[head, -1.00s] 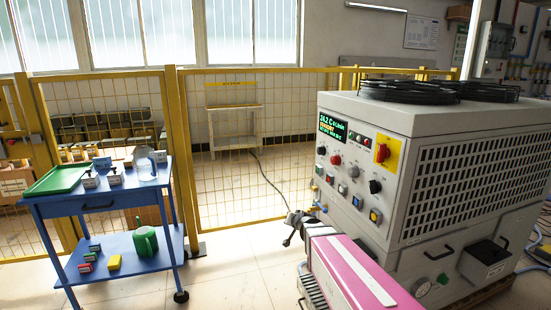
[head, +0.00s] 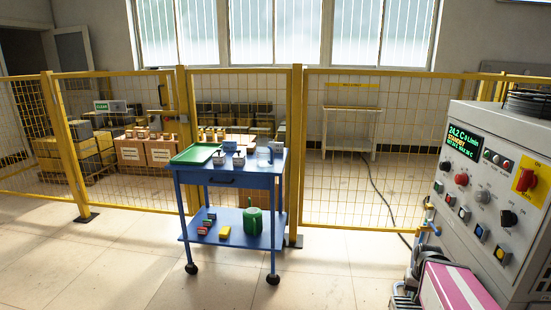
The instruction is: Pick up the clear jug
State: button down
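The clear jug (head: 264,156) looks like the see-through, pale vessel near the right end of the top shelf of the blue cart (head: 228,180). It is small and faint here, and its outline blends with the pale things around it. Two small grey-white pots (head: 228,159) stand to its left on the same shelf. My gripper is not in view, so I cannot see its state.
A green tray (head: 196,153) lies on the cart's top left. A green watering can (head: 252,219) and small coloured blocks are on its lower shelf. Yellow mesh fencing (head: 300,170) stands behind. Floor in front is clear.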

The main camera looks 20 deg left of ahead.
aim_at(265, 147)
jog(key=u, duration=1.3)
jog(key=i+j, duration=0.25)
jog(key=j, duration=0.15)
jog(key=i+j, duration=0.3)
jog(key=i+j+z, duration=0.1)
jog(key=i+j, duration=0.15)
jog(key=j, duration=0.3)
jog(key=i+j, duration=0.25)
jog(key=j, duration=0.15)
